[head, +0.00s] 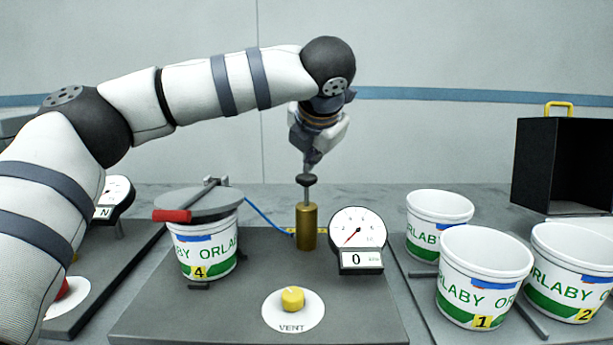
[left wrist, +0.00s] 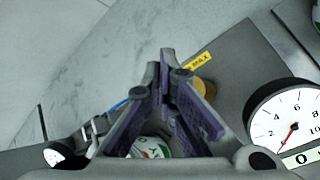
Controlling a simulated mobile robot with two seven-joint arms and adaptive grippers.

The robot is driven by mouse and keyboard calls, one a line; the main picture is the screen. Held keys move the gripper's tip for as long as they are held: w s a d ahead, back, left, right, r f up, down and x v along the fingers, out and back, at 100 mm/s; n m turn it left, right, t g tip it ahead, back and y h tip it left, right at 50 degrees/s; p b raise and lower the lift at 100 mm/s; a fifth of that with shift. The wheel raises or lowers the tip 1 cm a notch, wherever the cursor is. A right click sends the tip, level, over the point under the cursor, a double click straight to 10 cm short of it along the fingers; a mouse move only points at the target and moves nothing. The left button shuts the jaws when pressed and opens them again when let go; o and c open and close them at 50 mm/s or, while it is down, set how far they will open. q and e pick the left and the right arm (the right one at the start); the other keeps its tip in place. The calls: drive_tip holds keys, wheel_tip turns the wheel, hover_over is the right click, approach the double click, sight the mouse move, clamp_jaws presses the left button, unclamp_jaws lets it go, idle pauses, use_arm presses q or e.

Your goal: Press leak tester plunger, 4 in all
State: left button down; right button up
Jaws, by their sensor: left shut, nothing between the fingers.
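The leak tester's brass plunger (head: 307,225) stands upright on the grey base plate, with a dark knob on a thin rod at its top. My left gripper (head: 311,165) is shut and points down just above the knob. I cannot tell whether it touches the knob. In the left wrist view the shut fingers (left wrist: 165,85) hide most of the plunger; part of its brass body (left wrist: 205,90) shows beside them. The round gauge (head: 357,228) has its needle low, and its display reads 0. Tub 4 (head: 205,255) sits under a grey lid with a red-handled clamp. My right gripper is not in view.
A yellow vent knob (head: 292,299) is at the front of the plate. Several white tubs, including tub 1 (head: 484,275) and tub 2 (head: 572,270), stand at the right. A black open box (head: 562,165) is behind them. Another gauge (head: 115,198) is at the left, partly behind my arm.

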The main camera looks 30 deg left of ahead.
sight(311, 176)
use_arm(q)
drive_tip(key=shift+f, duration=2)
idle(1.2)
drive_tip(key=shift+r, duration=2.4)
drive_tip(key=shift+r, duration=0.1)
drive_tip(key=shift+r, duration=2.45)
